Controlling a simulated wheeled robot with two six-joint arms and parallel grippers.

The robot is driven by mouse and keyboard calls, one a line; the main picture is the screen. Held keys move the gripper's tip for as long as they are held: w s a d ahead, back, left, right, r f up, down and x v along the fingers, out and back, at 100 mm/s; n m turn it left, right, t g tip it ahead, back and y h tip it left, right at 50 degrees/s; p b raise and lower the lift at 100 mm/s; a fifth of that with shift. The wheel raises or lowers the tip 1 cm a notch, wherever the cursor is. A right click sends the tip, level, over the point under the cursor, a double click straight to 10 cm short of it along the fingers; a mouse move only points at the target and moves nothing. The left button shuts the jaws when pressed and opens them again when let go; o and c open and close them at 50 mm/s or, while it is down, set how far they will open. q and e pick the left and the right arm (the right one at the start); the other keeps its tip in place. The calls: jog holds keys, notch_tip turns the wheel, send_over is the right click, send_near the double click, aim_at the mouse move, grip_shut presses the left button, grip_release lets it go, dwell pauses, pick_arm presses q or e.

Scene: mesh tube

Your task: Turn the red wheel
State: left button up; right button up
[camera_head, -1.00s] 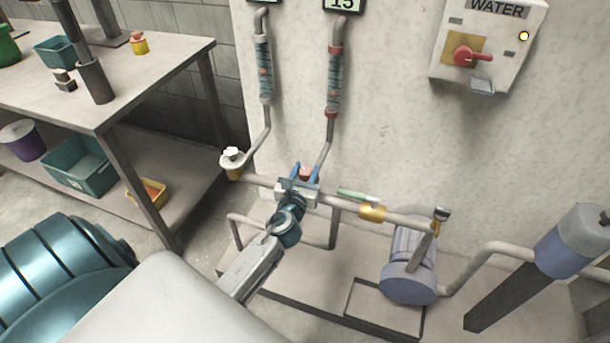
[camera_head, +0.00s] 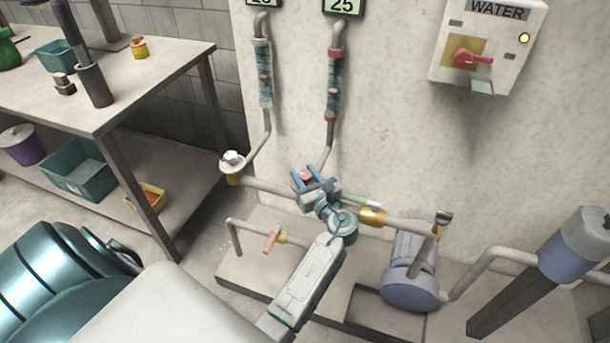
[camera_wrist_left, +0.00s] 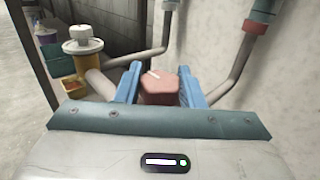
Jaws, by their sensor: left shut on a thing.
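The red wheel (camera_wrist_left: 158,86) shows in the middle of the left wrist view, a small knob with a white mark on its top. My left gripper (camera_wrist_left: 159,88) is shut on it, with one blue finger on each side. In the head view the gripper (camera_head: 308,177) is at the pipe below the right-hand clear tube. A bit of the red wheel (camera_head: 301,175) shows there between the fingers; the rest is hidden. The display (camera_head: 342,5) above that tube reads 25. My right gripper is not in view.
A white-capped valve (camera_head: 232,161) is left of the wheel. A yellow fitting (camera_head: 373,216) and a blue-grey pump (camera_head: 410,285) are to the right. An orange-handled valve (camera_head: 272,241) is lower left. A WATER box (camera_head: 508,50) is on the wall.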

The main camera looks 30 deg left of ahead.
pick_arm(q)
jog(key=shift+g, duration=0.3)
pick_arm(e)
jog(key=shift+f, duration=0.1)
pick_arm(q)
jog(key=o, duration=1)
